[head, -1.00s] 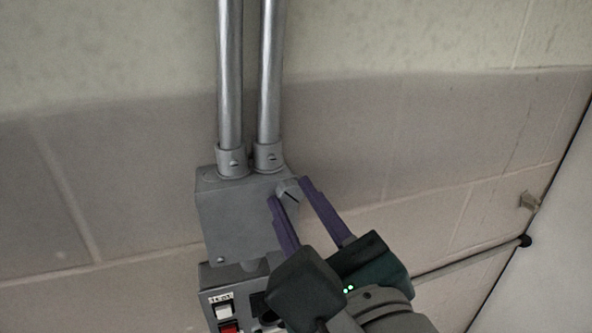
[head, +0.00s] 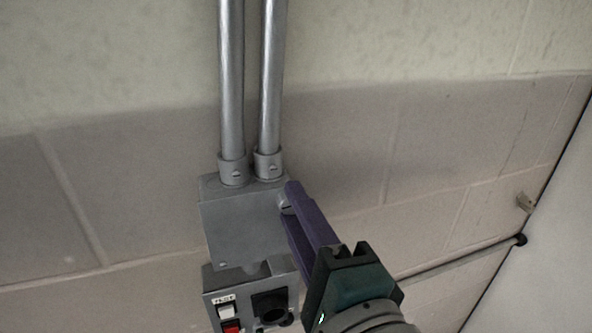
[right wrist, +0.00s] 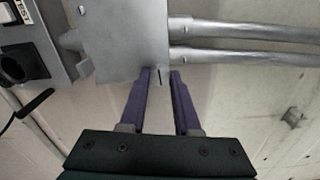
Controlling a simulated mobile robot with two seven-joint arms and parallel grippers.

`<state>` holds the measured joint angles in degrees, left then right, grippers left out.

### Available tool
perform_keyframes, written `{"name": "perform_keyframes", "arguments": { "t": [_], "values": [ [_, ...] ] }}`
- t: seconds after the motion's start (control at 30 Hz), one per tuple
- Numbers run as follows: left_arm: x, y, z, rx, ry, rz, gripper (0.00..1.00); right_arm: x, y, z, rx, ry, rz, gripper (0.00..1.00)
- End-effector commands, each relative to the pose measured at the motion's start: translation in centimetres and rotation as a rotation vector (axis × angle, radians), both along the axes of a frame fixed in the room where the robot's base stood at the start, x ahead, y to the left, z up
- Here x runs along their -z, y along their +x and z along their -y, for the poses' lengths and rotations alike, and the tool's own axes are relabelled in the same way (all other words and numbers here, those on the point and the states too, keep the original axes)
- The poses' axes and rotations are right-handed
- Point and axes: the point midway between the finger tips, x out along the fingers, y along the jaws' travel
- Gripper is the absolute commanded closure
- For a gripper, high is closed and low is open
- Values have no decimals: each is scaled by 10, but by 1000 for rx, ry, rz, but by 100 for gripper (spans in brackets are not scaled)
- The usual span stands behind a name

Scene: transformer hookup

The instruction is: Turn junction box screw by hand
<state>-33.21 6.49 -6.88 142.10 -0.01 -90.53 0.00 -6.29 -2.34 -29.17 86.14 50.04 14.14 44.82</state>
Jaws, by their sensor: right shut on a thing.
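The grey junction box (head: 238,226) is on the wall below two conduits, and its edge fills the top of the right wrist view (right wrist: 125,40). Its slotted screw (head: 286,206) is at the upper right corner, partly hidden by my purple fingers. My right gripper (head: 290,200) reaches in from the lower right. In the right wrist view its two fingertips (right wrist: 162,77) stand on either side of the screw (right wrist: 160,78), with its slot showing between them. The gripper is shut on the screw. My left gripper is in neither view.
Two metal conduits (head: 232,90) rise from the top of the box. A control panel (head: 250,300) with a white switch, a red switch and a black socket is just below it. A thin pipe (head: 455,258) runs along the wall at right.

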Motion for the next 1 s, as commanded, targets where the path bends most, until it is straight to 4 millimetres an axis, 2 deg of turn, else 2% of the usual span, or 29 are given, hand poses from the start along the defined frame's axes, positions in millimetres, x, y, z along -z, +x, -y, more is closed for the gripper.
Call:
{"name": "perform_keyframes", "arguments": {
  "t": [1.0],
  "values": [
    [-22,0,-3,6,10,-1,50,0,0,0,0,-910,294,100]
  ]
}}
